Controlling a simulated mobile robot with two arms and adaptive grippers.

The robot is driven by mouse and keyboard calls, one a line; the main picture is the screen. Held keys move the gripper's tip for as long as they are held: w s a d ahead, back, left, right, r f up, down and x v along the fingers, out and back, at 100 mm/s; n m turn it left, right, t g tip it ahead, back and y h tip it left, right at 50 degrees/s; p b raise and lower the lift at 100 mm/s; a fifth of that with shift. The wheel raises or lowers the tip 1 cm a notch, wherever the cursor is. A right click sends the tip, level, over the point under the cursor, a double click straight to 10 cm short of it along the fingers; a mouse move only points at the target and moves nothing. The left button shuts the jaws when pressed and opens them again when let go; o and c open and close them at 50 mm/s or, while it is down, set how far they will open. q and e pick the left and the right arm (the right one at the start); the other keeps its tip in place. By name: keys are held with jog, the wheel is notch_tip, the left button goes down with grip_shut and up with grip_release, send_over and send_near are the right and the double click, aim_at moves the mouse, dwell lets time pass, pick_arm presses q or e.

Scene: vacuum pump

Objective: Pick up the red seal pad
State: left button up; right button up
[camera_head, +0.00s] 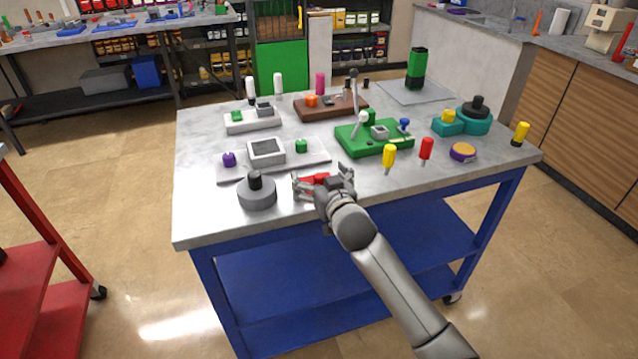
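The red seal pad (316,178) is a small flat red piece near the front edge of the grey-topped table. My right gripper (322,180) is over it, with its fingers spread to either side. The gripper hides part of the pad, and I cannot tell whether the fingers touch it. My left gripper is not in view.
A grey round part with a black knob (257,193) stands close to the left of the gripper. A green base (373,138) with levers lies behind to the right. Yellow (388,156) and red (426,149) handled tools stand to the right. The front-left tabletop is clear.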

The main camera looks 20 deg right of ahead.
jog(key=c, duration=0.8)
jog(key=shift+r, duration=0.15)
